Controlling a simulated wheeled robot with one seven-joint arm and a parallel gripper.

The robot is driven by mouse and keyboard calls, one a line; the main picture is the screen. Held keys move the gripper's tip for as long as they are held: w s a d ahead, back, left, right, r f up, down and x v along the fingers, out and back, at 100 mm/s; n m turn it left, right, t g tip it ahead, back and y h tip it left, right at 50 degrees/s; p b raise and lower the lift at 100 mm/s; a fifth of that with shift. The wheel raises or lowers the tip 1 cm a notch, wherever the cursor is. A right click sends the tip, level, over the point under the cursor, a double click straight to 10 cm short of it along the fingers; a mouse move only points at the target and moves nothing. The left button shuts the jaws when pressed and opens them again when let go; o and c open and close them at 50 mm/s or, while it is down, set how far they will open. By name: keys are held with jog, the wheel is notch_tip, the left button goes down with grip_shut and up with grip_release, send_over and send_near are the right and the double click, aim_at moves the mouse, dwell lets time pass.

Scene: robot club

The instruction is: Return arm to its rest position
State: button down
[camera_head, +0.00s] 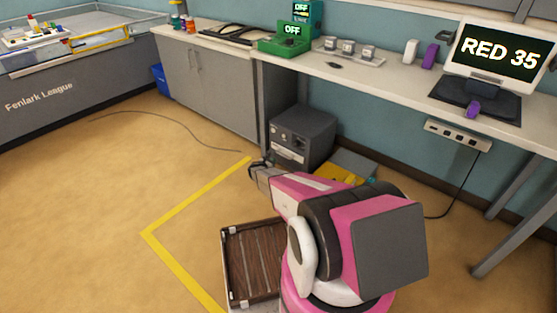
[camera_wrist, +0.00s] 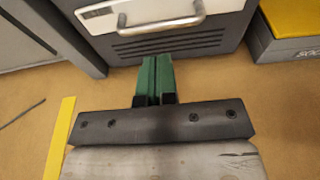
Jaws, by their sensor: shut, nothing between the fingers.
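My arm is pink, white and dark grey and stretches out low over the floor in the head view. My gripper (camera_head: 256,165) is at its far end, in front of the dark grey box-shaped unit under the bench. In the wrist view my gripper (camera_wrist: 157,76) shows two green fingers side by side, shut with nothing between them. The fingers point toward the unit's vented lower front (camera_wrist: 170,45), below its metal handle. I cannot tell the exact gap between the fingertips and the unit.
The dark grey unit (camera_head: 302,135) and a yellow-topped grey box (camera_head: 345,172) stand under the bench (camera_head: 385,75). A brown slatted tray (camera_head: 228,262) is beside my arm's base. Yellow tape (camera_head: 190,208) marks the floor. The floor to the left is mostly clear, with a thin cable.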

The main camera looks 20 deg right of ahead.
jog(key=v, duration=0.6)
jog(key=s+d+r+m+g+y, duration=0.3)
jog(key=s+r+m+g, duration=0.4)
jog(key=s+r+m, duration=0.85)
jog(key=s+a+r+m+y, duration=0.3)
jog(key=s+r, duration=0.4)
jog(key=s, duration=0.1)
jog(key=s+a+r+m+g+y, duration=0.1)
jog(key=s+a+r+m+y, duration=0.1)
jog(key=s+r, duration=0.5)
jog(key=s+a+r+m+g+y, duration=0.1)
jog(key=s+a+r+m+y, duration=0.2)
jog(key=s+r, duration=0.4)
jog(key=s+m+y, duration=0.1)
jog(key=s+m, duration=0.1)
jog(key=s, duration=0.1)
jog(key=shift+s+a+r, duration=0.15)
jog(key=shift+s+a, duration=0.15)
jog(key=shift+s, duration=0.1)
